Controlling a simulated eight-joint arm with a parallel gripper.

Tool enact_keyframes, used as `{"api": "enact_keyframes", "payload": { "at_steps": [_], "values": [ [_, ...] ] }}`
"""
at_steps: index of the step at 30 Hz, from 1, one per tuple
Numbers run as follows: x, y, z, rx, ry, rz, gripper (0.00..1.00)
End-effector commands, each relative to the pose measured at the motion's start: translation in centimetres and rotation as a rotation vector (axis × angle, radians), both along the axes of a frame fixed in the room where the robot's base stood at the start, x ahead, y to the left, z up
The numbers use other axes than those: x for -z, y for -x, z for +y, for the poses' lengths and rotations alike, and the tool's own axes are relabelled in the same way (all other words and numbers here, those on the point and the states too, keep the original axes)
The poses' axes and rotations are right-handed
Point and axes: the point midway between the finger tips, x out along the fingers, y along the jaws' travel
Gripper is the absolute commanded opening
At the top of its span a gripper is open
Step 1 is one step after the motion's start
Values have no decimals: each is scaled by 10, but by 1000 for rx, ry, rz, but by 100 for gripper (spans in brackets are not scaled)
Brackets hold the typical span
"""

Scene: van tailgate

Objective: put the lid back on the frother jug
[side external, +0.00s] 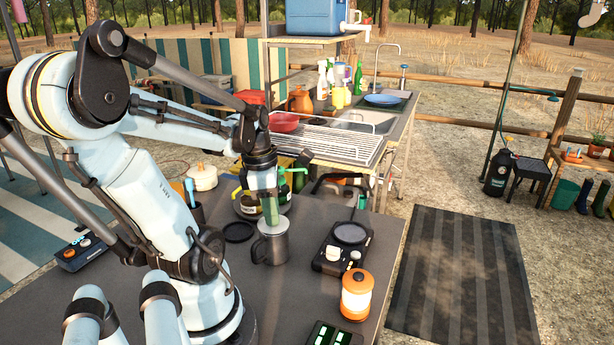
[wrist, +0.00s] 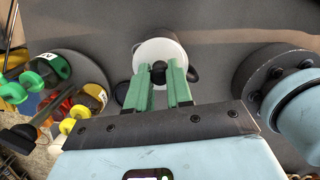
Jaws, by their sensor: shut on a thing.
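The frother jug (side external: 271,248) is a grey metal jug standing on the dark table, its handle on the left side. My gripper (side external: 270,222) points down right over its mouth with green fingers. In the wrist view, my gripper (wrist: 159,88) is shut on the black knob (wrist: 159,70) of a pale round lid (wrist: 158,48). The lid lines up over the jug and hides its mouth. A dark part, likely the jug's handle (wrist: 193,74), shows beside the fingers. I cannot tell whether the lid is seated on the rim or just above it.
A flat black disc (side external: 239,232) lies left of the jug. A round stand with colored-lidded jars (side external: 247,203) is close behind. A black scale-like device (side external: 343,248) and an orange canister (side external: 356,295) stand to the right. The table is clear between jug and device.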

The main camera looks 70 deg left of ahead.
Motion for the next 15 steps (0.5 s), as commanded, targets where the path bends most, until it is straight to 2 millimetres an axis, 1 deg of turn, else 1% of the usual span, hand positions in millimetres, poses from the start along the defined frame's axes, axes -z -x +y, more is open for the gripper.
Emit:
{"api": "enact_keyframes", "payload": {
  "at_steps": [5, 6, 8, 9, 12, 15],
  "values": [
    [0, 0, 0, 0, 0, 0, 0],
    [0, 0, 0, 0, 0, 0, 22],
    [0, 0, 0, 0, 0, 0, 31],
    [0, 0, 0, 0, 0, 0, 37],
    [0, 0, 0, 0, 0, 0, 50],
    [0, 0, 0, 0, 0, 0, 50]
  ]
}}
